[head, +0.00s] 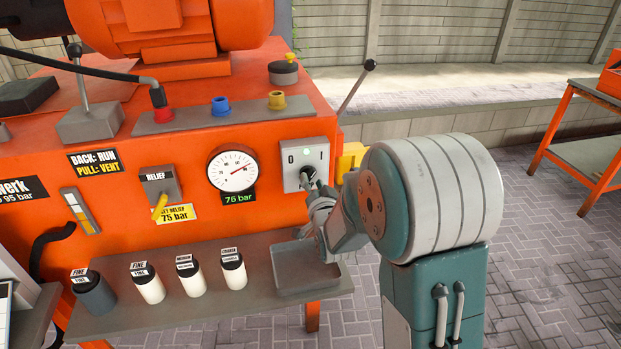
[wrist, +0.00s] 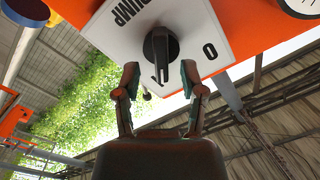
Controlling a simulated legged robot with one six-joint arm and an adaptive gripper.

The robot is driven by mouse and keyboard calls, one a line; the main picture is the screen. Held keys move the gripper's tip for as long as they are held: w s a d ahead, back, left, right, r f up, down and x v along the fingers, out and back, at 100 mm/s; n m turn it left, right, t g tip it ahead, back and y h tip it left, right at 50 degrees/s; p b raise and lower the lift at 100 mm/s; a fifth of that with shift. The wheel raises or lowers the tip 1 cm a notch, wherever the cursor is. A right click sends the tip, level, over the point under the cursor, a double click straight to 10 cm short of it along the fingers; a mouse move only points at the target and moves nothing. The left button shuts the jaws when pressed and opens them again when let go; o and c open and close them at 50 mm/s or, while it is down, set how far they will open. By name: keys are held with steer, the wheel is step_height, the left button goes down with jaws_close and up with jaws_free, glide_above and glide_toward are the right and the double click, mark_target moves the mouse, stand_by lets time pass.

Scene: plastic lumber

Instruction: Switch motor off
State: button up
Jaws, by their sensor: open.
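The motor switch is a light grey panel (head: 297,165) marked 0 and I on the orange machine, with a small green light between the marks. Its black rotary knob (wrist: 158,45) shows in the wrist view, with the 0 to its right and PUMP lettering above left. The knob's handle lies roughly up and down in that view. My gripper (wrist: 159,70) is open, with one fingertip on either side of the knob's near end; I cannot tell whether they touch it. In the head view my gripper (head: 312,190) is at the panel and partly hides the knob.
A pressure gauge (head: 232,171) with a 76 bar display sits left of the switch. A relief valve with a yellow lever (head: 160,206) is further left. Several labelled bottles (head: 147,283) and a grey tray (head: 305,270) stand on the shelf below. A yellow block (head: 350,157) is right of the panel.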

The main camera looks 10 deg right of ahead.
mark_target(308, 175)
steer(key=shift+w, duration=1)
steer(key=shift+a, duration=0.1)
jaws_close()
steer(key=shift+n, duration=0.4)
steer(key=n, duration=0.5)
steer(key=shift+a+r+n, duration=0.1)
steer(key=shift+r+n, duration=0.05)
steer(key=shift+n, duration=0.25)
steer(key=n, duration=0.3)
steer(key=shift+n, duration=0.3)
steer(key=shift+a+n, duration=0.15)
steer(key=shift+n, duration=1.65)
